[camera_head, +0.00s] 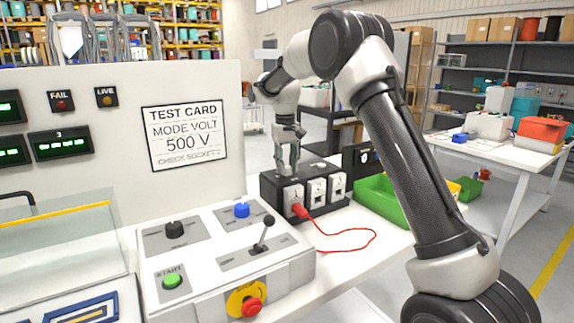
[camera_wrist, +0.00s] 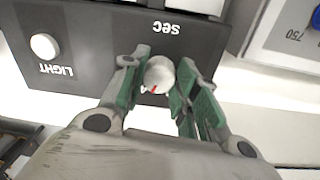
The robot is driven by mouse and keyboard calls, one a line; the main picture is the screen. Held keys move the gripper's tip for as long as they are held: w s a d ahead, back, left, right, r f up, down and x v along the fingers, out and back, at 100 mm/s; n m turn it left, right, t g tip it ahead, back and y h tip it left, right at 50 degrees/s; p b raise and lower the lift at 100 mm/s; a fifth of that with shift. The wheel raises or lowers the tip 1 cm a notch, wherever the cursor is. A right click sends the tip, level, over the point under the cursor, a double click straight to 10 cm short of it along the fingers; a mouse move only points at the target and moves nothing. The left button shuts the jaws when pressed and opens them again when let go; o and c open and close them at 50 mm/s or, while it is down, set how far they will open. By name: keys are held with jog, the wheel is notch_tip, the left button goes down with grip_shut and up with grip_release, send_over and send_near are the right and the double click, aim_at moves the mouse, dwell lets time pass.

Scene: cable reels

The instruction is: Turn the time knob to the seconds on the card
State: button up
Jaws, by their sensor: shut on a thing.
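The test card (camera_head: 185,137) on the upright panel reads "MODE VOLT", "500 V", with a smaller line that seems to read "CHECK SOCKET 2"; I see no seconds on it. The time knob (camera_wrist: 160,72) is small, round and pale with a red mark on its near side, beside the upside-down label "SEC". My gripper (camera_wrist: 158,82) is shut on this knob, with one green-padded finger on each side. In the head view my gripper (camera_head: 287,168) points down at the top of the black socket box (camera_head: 268,192); the knob is hidden there.
A white LIGHT button (camera_wrist: 44,46) is on the same box. A red plug (camera_head: 299,210) with a red cable sits in the left socket. The control console (camera_head: 205,275) with knobs and a lever stands in front. A green bin (camera_head: 385,207) is close on the right.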

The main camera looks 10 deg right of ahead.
jog(key=shift+m, duration=0.7)
jog(key=shift+r, duration=0.1)
jog(key=o, duration=1)
notch_tip(320, 180, up, 12)
jog(key=shift+a, duration=0.25)
